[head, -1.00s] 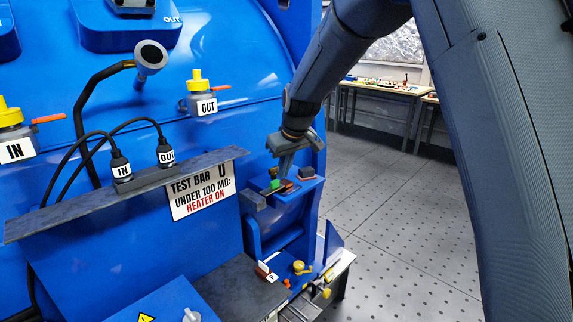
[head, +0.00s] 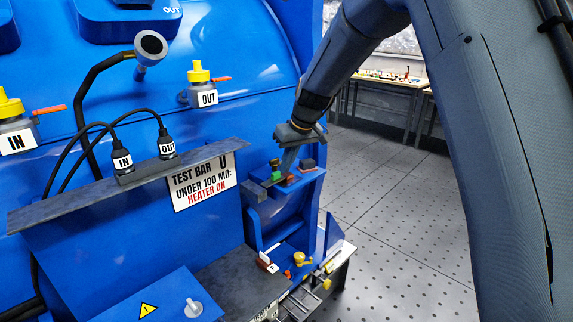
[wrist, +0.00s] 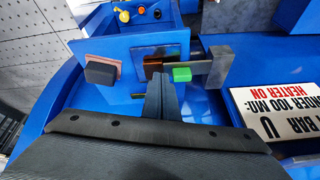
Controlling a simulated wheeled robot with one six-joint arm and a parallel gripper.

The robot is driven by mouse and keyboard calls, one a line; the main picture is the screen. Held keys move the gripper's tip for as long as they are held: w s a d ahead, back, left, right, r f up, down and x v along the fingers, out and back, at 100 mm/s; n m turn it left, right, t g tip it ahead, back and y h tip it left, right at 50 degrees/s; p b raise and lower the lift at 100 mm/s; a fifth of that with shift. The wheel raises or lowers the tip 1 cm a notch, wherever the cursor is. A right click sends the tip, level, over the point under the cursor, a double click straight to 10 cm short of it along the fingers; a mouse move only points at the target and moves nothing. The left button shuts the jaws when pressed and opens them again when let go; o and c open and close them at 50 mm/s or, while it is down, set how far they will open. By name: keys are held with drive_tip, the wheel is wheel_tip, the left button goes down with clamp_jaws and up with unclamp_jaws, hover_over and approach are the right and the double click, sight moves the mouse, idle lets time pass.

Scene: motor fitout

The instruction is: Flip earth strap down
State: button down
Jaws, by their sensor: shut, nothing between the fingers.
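The likely earth strap is a grey flat bar (wrist: 212,66) with a green block (wrist: 181,74) on it and a copper-coloured end, at a small blue shelf in the wrist view. The bar lies roughly level across the picture. In the head view the green block (head: 276,174) shows at the shelf's left side. My gripper (head: 286,178) is shut and empty, its fingers pointing down at the shelf just right of the green block. In the wrist view the fingertips (wrist: 160,76) lie just left of the green block. Whether they touch the strap I cannot tell.
A dark block on a reddish base (wrist: 101,70) stands left of the fingers in the wrist view. The test bar sign (head: 203,181) and a grey ledge (head: 60,200) lie left in the head view. Open floor (head: 400,230) is at the right.

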sight(287, 176)
drive_tip(key=shift+r, duration=0.1)
wheel_tip(287, 176, up, 5)
drive_tip(key=shift+f+p, duration=0.2)
drive_tip(key=shift+p, duration=1.05)
drive_tip(key=w+d+r+b, duration=0.3)
drive_tip(key=d+b, duration=0.1)
drive_tip(key=d, duration=0.4)
drive_tip(key=shift+w+d+b, duration=0.15)
drive_tip(key=shift+d+b, duration=0.2)
drive_tip(key=s+d+f+m+h, duration=0.1)
drive_tip(key=s+d+f, duration=0.3)
drive_tip(key=s, duration=0.8)
drive_tip(key=s+d+f+m+g+h, duration=0.1)
drive_tip(key=s+d+f+m, duration=0.2)
drive_tip(key=s+f, duration=0.4)
drive_tip(key=s+d+f+m+g+h, duration=0.1)
drive_tip(key=s+d+f, duration=0.4)
drive_tip(key=s, duration=1.3)
drive_tip(key=shift+d+f+m, duration=0.2)
drive_tip(key=shift+m, duration=0.6)
